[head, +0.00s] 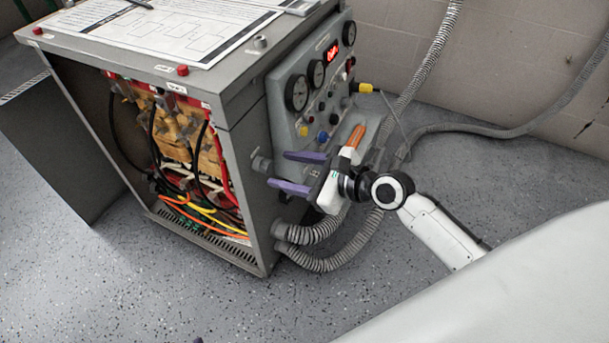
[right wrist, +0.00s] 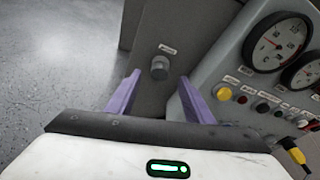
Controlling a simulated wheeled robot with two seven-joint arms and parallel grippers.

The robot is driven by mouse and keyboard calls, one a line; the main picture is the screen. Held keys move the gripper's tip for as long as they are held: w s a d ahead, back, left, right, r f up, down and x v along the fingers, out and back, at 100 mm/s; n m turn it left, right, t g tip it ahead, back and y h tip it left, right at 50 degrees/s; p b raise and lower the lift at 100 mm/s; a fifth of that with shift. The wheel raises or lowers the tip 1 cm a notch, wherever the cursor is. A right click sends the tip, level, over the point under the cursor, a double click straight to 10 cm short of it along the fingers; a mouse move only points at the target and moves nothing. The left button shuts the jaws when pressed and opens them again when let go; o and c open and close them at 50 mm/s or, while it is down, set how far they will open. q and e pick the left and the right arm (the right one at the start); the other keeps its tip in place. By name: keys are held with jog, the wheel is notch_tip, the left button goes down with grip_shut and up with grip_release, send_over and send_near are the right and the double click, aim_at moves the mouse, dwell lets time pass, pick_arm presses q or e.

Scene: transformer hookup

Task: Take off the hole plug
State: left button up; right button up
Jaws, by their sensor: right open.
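The hole plug (head: 261,163) is a short grey round cap on the narrow front side of the grey cabinet, left of the gauge panel. In the right wrist view the plug (right wrist: 160,68) stands out from the cabinet face below a small label, between and beyond the fingertips. My right gripper (head: 278,169) is open, with its two purple fingers pointing at the cabinet. It looks close to the plug but apart from it, and nothing is between the fingers. A small purple tip at the bottom edge of the head view seems to be my left gripper; its jaws are hidden.
The panel (head: 289,120) with gauges and knobs is right of the plug. An orange-handled tool (head: 355,137) is near my right wrist. Corrugated hoses (head: 318,262) leave the cabinet below. The cabinet's open side shows cables (head: 200,212). Paper (head: 165,30) lies on top.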

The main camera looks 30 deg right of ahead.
aim_at(270, 167)
jog(key=shift+b+x, duration=0.4)
jog(key=shift+x, duration=1.6)
jog(key=shift+s, duration=0.1)
grip_shut()
